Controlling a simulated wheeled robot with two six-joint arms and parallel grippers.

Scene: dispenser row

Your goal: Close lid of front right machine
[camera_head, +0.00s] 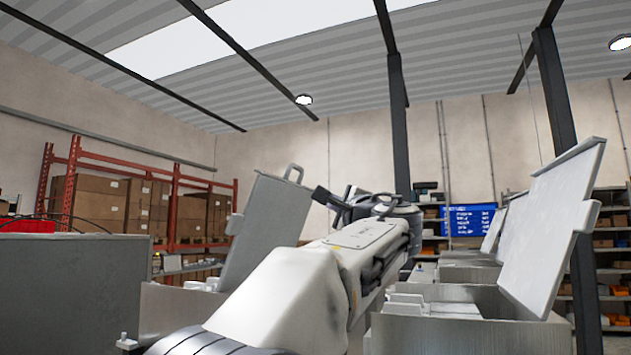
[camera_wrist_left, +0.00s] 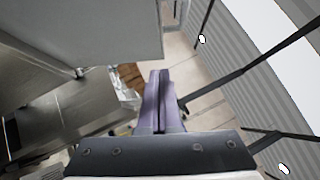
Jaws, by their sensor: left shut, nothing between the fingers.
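The front right machine (camera_head: 455,333) is an open-topped metal box at the right of the head view. Its pale lid (camera_head: 553,232) stands raised and tilted, leaning right, with a small tab on its right edge. My left arm reaches up through the middle, and my left gripper (camera_head: 325,197) is between this lid and another raised lid at left, apart from the right one. In the left wrist view the two fingers (camera_wrist_left: 160,100) are shut together and empty. A grey panel (camera_wrist_left: 85,30) and metal box surfaces (camera_wrist_left: 75,115) show left of them; I cannot tell which machine they belong to. My right gripper is not in view.
A left machine (camera_head: 165,312) has its grey lid (camera_head: 268,222) raised, with a handle on top. Another open lid (camera_head: 493,232) stands behind the front right one. A grey block (camera_head: 75,290) is at far left. Red racking (camera_head: 170,165) and shelves stand far back.

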